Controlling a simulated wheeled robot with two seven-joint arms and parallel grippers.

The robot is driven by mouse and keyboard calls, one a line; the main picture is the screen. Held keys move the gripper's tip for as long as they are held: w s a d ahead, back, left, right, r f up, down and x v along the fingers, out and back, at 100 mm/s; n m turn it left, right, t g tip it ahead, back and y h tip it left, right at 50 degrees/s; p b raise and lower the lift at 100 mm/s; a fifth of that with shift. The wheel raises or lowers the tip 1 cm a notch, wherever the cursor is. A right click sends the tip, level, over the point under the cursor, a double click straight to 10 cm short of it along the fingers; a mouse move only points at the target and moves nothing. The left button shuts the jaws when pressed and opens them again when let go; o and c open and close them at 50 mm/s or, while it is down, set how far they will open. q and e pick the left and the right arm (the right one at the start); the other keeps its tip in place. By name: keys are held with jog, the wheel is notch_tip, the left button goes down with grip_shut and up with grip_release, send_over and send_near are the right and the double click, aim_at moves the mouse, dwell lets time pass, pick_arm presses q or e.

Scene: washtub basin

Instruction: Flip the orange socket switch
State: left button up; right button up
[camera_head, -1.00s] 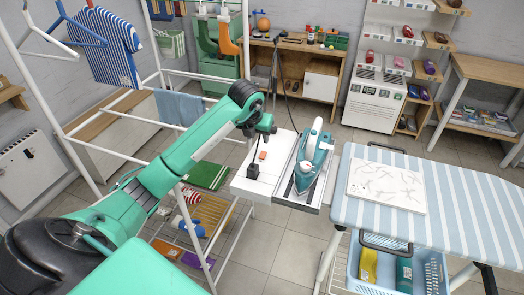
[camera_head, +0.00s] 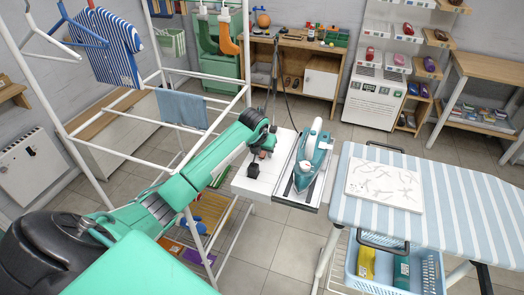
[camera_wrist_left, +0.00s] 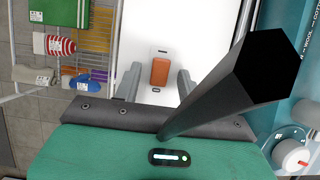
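The orange switch (camera_wrist_left: 160,72) sits on a white socket panel (camera_wrist_left: 133,42) and shows in the left wrist view between the two grey fingers of my left gripper (camera_wrist_left: 157,84). The fingers are apart with nothing held between them. In the wrist view a thick black cord or rod (camera_wrist_left: 230,78) rises close to the right finger. My right gripper is not in view.
A teal iron (camera_head: 309,160) stands on its tray just right of the panel. A striped ironing board (camera_head: 456,205) with a white plate is farther right. The white drying rack (camera_head: 246,60) frames my left arm.

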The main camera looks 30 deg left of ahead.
pick_arm(q)
grip_shut()
jog(key=shift+w+a+r+g, duration=0.15)
jog(key=shift+w+g, duration=0.1)
jog(key=shift+g, duration=0.25)
jog(key=shift+w+g+h, duration=0.2)
jog(key=shift+g+h, duration=0.1)
jog(key=shift+g, duration=0.9)
jog(key=shift+o, duration=0.4)
grip_release()
